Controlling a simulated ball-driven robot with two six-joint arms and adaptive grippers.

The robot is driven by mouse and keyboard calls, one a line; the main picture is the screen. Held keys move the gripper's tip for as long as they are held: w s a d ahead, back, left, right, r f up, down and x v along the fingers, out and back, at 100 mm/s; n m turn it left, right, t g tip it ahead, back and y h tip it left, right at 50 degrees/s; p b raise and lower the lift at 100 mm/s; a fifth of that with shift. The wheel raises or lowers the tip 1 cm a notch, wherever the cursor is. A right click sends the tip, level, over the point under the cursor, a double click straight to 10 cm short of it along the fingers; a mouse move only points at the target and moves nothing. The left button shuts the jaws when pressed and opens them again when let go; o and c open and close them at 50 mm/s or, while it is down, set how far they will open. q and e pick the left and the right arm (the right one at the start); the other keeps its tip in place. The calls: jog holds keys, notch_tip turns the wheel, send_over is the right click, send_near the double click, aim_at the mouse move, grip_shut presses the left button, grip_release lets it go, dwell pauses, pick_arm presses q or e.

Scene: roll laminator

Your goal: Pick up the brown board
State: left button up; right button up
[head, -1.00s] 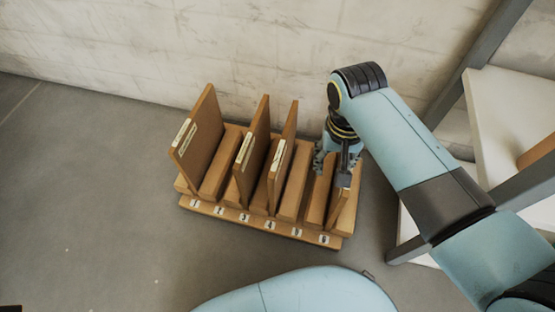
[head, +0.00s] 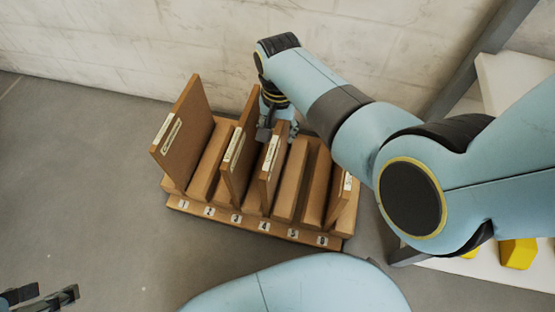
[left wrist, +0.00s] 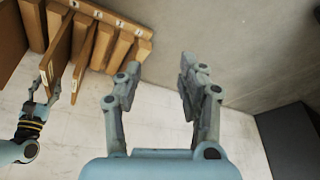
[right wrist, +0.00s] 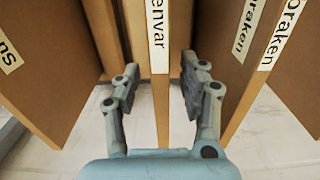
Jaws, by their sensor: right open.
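Several brown boards with white name labels stand upright in a numbered wooden rack (head: 290,236). The leftmost is a tall board (head: 187,130) by number 1. Another board (head: 240,150) stands near number 3, and a third board (head: 268,190) near number 4. My right gripper (head: 280,130) is over the third board from behind. In the right wrist view its open fingers (right wrist: 158,88) are on either side of a board labelled "envar" (right wrist: 161,105), apart from it. My left gripper (head: 42,296) is at the lower left, open and empty in its wrist view (left wrist: 156,85).
A low board (head: 342,192) stands at number 6, and slot 5 looks empty. A pale wall (head: 150,50) is close behind the rack. A shelf (head: 505,82) with yellow items (head: 518,253) is at the right. The floor (head: 90,180) left of the rack is clear.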

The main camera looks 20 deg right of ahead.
aim_at(278, 159)
jog(key=f, duration=0.1)
jog(key=f+b, duration=0.1)
jog(key=f, duration=0.1)
jog(key=shift+s+a, duration=0.2)
jog(key=shift+s, duration=0.15)
jog(key=shift+w+f+b, duration=0.1)
jog(key=shift+f+b, duration=0.5)
jog(key=shift+b, duration=0.1)
pick_arm(q)
jog(key=f+t, duration=0.1)
jog(key=w+f+t, duration=0.1)
jog(key=f, duration=0.1)
jog(key=w+f+t, duration=0.1)
jog(key=f, duration=0.1)
jog(key=shift+f+t, duration=0.2)
jog(key=shift+t, duration=0.2)
pick_arm(e)
grip_shut()
